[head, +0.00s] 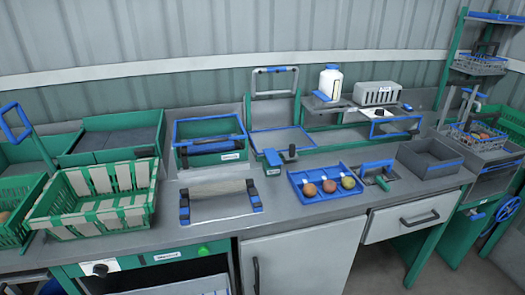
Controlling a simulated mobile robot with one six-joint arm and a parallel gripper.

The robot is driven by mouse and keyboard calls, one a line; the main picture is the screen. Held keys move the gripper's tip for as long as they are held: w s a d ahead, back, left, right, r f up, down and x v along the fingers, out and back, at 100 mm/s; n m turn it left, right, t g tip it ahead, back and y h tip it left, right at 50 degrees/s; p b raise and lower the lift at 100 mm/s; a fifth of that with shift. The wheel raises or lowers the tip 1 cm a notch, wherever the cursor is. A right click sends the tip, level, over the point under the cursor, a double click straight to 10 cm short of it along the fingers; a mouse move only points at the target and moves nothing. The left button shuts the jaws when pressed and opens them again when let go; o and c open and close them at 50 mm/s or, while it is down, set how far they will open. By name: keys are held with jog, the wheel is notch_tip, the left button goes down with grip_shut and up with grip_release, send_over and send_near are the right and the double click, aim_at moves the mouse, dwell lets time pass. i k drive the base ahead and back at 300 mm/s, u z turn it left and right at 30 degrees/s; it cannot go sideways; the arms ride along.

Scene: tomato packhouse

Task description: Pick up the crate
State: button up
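A green slatted crate (62,203) with pale bands stands on the left part of the grey bench, upright, and looks empty. A second green crate (22,233), partly cut off by the left edge, stands beside it. A dark grey open crate (450,164) sits at the right end of the bench and looks empty. I cannot tell from the picture which of these the task means. My gripper is not in view.
A green bin with a blue rim (207,133) stands at the back. A blue tray (306,195) holds tomatoes. A roller with blue ends (219,191) lies right of the slatted crate. A blue-handled tool (376,166) lies between the tray and the grey crate.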

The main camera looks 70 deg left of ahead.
aim_at(108, 213)
jog(key=u, duration=3.45)
jog(key=k, duration=0.7)
jog(key=i, duration=0.7)
jog(key=u, duration=0.05)
